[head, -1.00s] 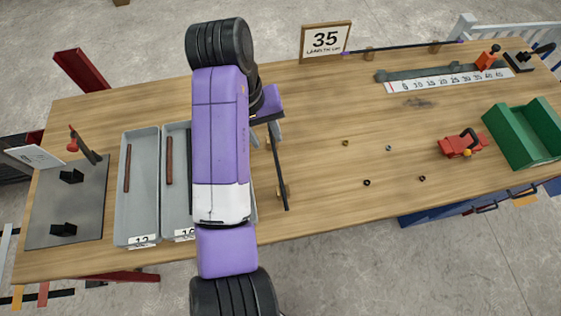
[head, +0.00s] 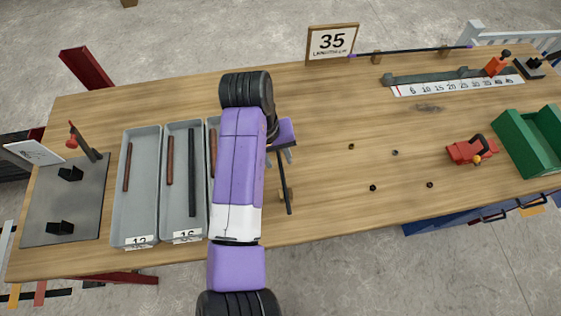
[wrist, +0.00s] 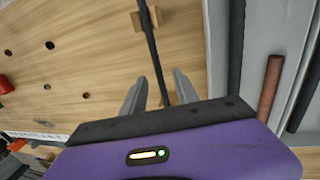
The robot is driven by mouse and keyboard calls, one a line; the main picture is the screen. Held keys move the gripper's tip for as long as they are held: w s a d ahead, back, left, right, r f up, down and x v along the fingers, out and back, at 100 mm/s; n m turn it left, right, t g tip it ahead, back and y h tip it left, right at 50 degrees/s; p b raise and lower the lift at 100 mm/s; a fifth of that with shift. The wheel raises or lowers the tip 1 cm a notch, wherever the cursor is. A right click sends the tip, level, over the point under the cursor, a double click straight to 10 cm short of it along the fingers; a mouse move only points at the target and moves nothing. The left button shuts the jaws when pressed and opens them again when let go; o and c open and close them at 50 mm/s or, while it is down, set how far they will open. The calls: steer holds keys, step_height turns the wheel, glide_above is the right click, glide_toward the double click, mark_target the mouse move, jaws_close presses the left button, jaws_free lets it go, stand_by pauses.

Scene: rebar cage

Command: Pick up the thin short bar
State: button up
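A short, thin red-brown bar (head: 127,167) lies in the grey tray marked 12 (head: 137,215). The tray marked 16 (head: 182,222) holds a short brown bar (head: 170,160) and a longer dark bar (head: 192,170). A third tray, partly hidden by my arm, shows another brown bar (head: 213,152). My gripper (head: 281,157) is right of the trays, above a dark bar (head: 288,200) resting on wooden blocks. In the wrist view my gripper (wrist: 158,78) is open; the dark bar (wrist: 149,38) runs between its fingers in the picture. I cannot tell whether they touch.
A plate with black blocks (head: 65,205) is at the left. Several small nuts (head: 395,153) lie right of my gripper. A red tool (head: 470,150), green bin (head: 533,140), ruler (head: 455,84) and 35 sign (head: 332,42) stand further off. The table's middle is mostly clear.

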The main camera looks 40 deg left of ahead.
steer(key=shift+f, duration=0.3)
jaws_close()
stand_by(1.2)
